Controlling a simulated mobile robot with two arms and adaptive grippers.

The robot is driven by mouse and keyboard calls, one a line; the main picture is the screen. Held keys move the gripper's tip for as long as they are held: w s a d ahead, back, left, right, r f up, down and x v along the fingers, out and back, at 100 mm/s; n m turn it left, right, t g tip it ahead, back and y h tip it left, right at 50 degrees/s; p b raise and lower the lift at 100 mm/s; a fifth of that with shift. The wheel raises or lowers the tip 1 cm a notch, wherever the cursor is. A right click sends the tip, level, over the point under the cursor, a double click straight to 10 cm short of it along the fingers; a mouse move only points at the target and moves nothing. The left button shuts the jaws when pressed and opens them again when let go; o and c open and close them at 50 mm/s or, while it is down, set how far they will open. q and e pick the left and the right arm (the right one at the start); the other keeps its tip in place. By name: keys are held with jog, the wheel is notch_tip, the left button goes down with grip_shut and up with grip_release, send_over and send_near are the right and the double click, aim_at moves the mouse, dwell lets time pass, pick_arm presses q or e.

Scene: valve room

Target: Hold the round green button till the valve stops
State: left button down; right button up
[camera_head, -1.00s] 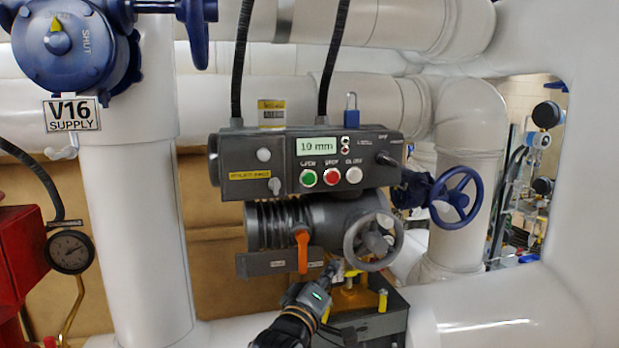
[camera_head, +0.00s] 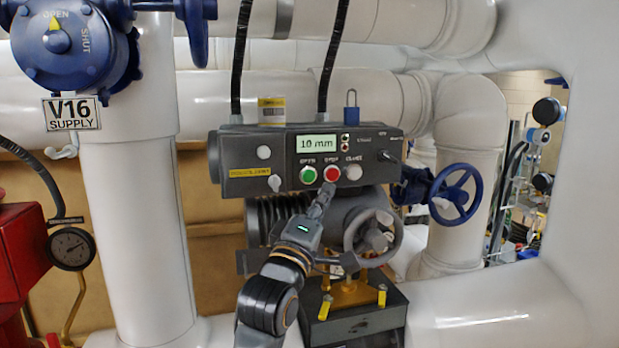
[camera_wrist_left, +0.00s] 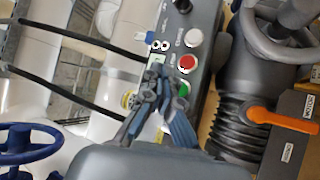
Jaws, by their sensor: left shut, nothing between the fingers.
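The round green button (camera_head: 308,175) is the left one of three on the grey valve actuator's control panel (camera_head: 250,155). A red button (camera_head: 331,174) is in the middle and a pale one (camera_head: 353,173) on the right. My left gripper (camera_head: 326,192) is shut and empty, its tips just below the red button in the head view. In the left wrist view the gripper (camera_wrist_left: 163,75) lies in front of the panel, and its finger partly hides the green button (camera_wrist_left: 183,90). I see no clear contact with any button. The display (camera_head: 316,143) appears to read 10 mm.
Below the panel are a grey handwheel (camera_head: 372,238) and, in the wrist view, an orange lever (camera_wrist_left: 280,119). A blue handwheel (camera_head: 453,194) is to the right. A white pipe (camera_head: 145,220) stands left, with a gauge (camera_head: 71,248) beyond it.

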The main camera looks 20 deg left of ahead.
aim_at(309, 176)
pick_arm(q)
jog(key=shift+w+a+b, duration=0.1)
jog(key=shift+w+a, duration=0.7)
jog(key=shift+w, duration=0.4)
jog(key=shift+w+a+b, duration=0.1)
jog(key=shift+w+a, duration=0.75)
jog(key=shift+w, duration=0.3)
jog(key=shift+w+a+b, duration=0.1)
jog(key=shift+w+a, duration=0.7)
jog(key=shift+w, duration=0.4)
jog(key=shift+w+a, duration=0.1)
jog(key=shift+w, duration=0.05)
jog(key=shift+w+a, duration=0.15)
jog(key=shift+w, duration=0.05)
jog(key=shift+w+a, duration=0.25)
jog(key=shift+w, duration=0.1)
jog(key=shift+d, duration=0.1)
dwell(3.3)
jog(key=shift+s+d+p, duration=0.4)
jog(key=shift+s+p, duration=0.05)
jog(key=shift+s, duration=0.25)
